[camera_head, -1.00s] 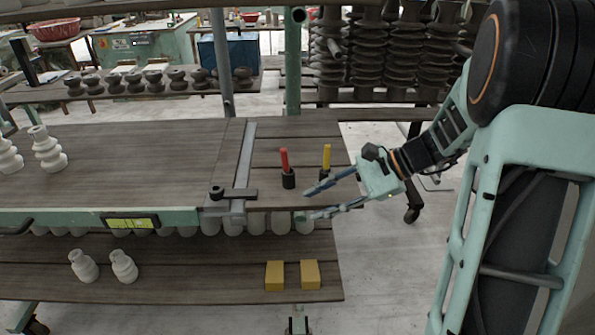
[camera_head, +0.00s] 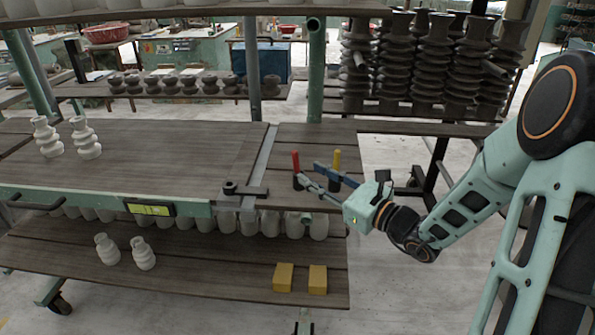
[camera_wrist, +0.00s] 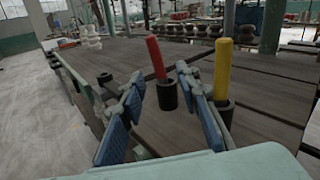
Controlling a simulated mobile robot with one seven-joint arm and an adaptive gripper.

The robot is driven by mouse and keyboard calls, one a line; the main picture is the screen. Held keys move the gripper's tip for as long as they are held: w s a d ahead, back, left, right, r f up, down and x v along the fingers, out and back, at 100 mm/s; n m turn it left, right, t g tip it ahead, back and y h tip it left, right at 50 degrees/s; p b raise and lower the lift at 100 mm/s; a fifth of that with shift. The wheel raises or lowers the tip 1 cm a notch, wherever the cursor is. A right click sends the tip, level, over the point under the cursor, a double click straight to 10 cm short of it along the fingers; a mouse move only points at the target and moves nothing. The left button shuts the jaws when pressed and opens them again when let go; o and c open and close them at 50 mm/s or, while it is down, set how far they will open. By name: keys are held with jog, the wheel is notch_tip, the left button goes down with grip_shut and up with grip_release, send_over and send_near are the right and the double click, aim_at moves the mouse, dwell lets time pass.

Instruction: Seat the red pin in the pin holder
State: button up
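The red pin (camera_head: 295,160) stands in a short black holder (camera_head: 298,183) on the shelf end, its top leaning slightly left. The red pin also shows in the wrist view (camera_wrist: 155,56), above its black holder (camera_wrist: 167,96); how deep it sits is hidden. A yellow pin (camera_wrist: 222,68) stands in a second black holder (camera_wrist: 224,112) to the right. My gripper (camera_head: 310,174) is open. In the wrist view its blue-padded fingers (camera_wrist: 160,85) lie either side of the red pin's holder, which is at or just beyond the fingertips. I cannot tell whether they touch it.
A black-handled clamp bar (camera_head: 247,190) crosses the boards left of the red pin. White clay pieces (camera_head: 86,138) stand at the far left. Two yellow blocks (camera_head: 317,279) lie on the lower shelf. The boards between the clamp bar and the white pieces are clear.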

aim_at(298, 167)
jog(key=x, duration=0.6)
jog(key=shift+w+a+r, duration=0.1)
jog(key=shift+a, duration=0.1)
jog(key=shift+c, duration=0.4)
grip_shut()
